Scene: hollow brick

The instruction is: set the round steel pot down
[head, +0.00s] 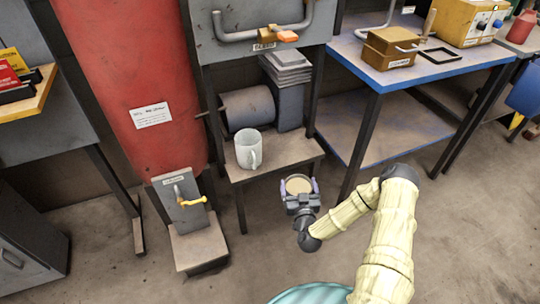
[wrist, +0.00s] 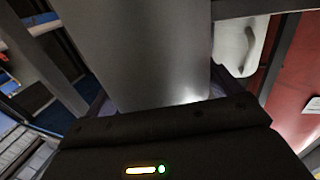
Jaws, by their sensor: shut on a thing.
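The round steel pot (head: 299,185) is between the two fingers of my gripper (head: 299,188) in the head view, and I look down on its round rim and tan inside. The gripper is shut on it, with a finger on each side. In the wrist view the pot's smooth grey wall (wrist: 150,50) fills the upper middle, and the fingertips are mostly hidden. The pot is in front of the low wooden shelf (head: 290,150), near its front right corner. Its underside is hidden, so I cannot tell its height exactly.
A white mug (head: 249,150) stands on the low shelf's front left; it also shows in the wrist view (wrist: 240,45). A grey cylinder (head: 248,107) and a grey stack lie behind it. The shelf right of the mug is bare. A blue-edged table (head: 420,72) stands at right.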

